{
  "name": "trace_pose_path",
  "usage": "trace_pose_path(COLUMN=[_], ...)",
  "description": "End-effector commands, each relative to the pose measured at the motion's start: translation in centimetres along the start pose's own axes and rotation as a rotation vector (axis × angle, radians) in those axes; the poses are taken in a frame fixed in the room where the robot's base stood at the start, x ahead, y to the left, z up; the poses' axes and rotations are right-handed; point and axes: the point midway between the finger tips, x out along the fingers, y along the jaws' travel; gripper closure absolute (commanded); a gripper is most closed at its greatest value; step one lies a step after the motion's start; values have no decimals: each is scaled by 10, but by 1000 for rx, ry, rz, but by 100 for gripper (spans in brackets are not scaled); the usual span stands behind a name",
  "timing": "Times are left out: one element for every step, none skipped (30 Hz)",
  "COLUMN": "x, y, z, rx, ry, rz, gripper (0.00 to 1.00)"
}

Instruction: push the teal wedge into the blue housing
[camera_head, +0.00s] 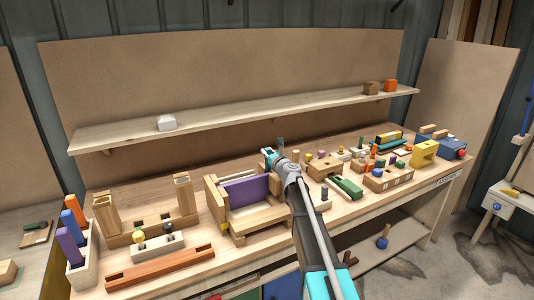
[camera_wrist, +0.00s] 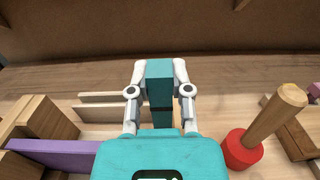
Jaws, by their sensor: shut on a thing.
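My gripper (camera_head: 273,152) is above the bench, just right of the purple panel. In the wrist view my gripper (camera_wrist: 160,82) has its two pale fingers shut on the teal wedge (camera_wrist: 160,70), which looks like an upright block with a darker lower face. In the head view the wedge (camera_head: 266,153) is a small teal patch at the fingertips. A blue block-like body (camera_head: 455,149), which may be the blue housing, stands at the far right end of the bench, well apart from my gripper. Its opening cannot be made out. It is not seen in the wrist view.
The purple panel (camera_head: 245,192) stands in a wooden frame left of my arm. A wooden peg (camera_wrist: 270,120) and red round piece (camera_wrist: 242,148) are close on the right in the wrist view. Several small blocks crowd the bench to the right. A shelf (camera_head: 240,118) runs behind.

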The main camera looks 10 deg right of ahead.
Motion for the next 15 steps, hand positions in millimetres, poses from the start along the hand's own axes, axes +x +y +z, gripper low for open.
trace_pose_path(x=[0,0,0,0,0,0,0,0,0,0,0,0,0,0,0], y=[0,0,0,0,0,0,0,0,0,0,0,0,0,0,0], z=[-2,-2,-3,-4,-4,-5,-5,-6,-7,-7,-8,-8,-9,-9,-10], rx=[0,0,0,0,0,0,0,0,0,0,0,0,0,0,0], ry=[0,0,0,0,0,0,0,0,0,0,0,0,0,0,0], rz=[0,0,0,0,0,0,0,0,0,0,0,0,0,0,0], gripper=[100,100,100,100,100,100,100,100,100,100,100,100,100,100,100])
